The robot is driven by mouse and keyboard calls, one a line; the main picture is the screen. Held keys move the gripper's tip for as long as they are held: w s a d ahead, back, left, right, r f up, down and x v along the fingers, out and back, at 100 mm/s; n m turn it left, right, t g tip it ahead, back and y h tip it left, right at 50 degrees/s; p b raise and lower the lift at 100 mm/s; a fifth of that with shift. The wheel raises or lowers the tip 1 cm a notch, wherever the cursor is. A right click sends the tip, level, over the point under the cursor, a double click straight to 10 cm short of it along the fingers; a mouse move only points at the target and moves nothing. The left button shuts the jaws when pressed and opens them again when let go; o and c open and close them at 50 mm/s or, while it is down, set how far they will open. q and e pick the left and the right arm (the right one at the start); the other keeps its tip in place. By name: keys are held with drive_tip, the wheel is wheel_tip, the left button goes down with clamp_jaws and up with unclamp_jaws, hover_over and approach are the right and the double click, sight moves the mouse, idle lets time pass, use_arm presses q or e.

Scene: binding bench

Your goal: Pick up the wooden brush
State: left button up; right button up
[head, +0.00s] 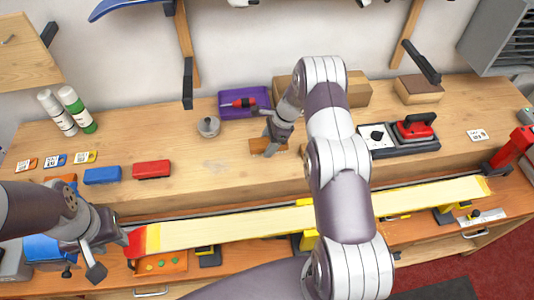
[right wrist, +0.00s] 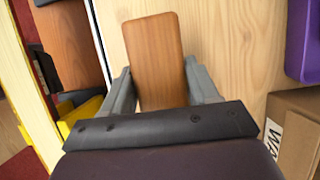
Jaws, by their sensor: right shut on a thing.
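The wooden brush (head: 262,146) is a brown wooden block near the middle of the bench; in the right wrist view its flat brown top (right wrist: 157,60) lies between the two grey fingers. My right gripper (head: 271,144) is shut on the brush. The right wrist view shows the fingers (right wrist: 161,88) on either side of it. The brush is at or close to the bench top; I cannot tell whether it touches. My left gripper (head: 111,256) is at the lower left, beside the red tip of the long ski, with its fingers apart and nothing visible between them.
A long yellow ski (head: 240,226) lies across the front. A purple box (head: 232,103) with a red screwdriver and a grey round pot (head: 208,126) stand behind the brush. Cardboard boxes (head: 357,92) are at the back. Blue (head: 102,175) and red (head: 152,169) blocks lie left.

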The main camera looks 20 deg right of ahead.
drive_tip(key=d+r+p, duration=0.4)
drive_tip(key=d+r, duration=0.2)
drive_tip(key=d, duration=0.5)
drive_tip(key=shift+s+r, duration=0.15)
drive_tip(key=shift+r, duration=0.05)
drive_tip(key=shift+d, duration=0.15)
drive_tip(key=o, duration=0.5)
drive_tip(key=c, duration=0.3)
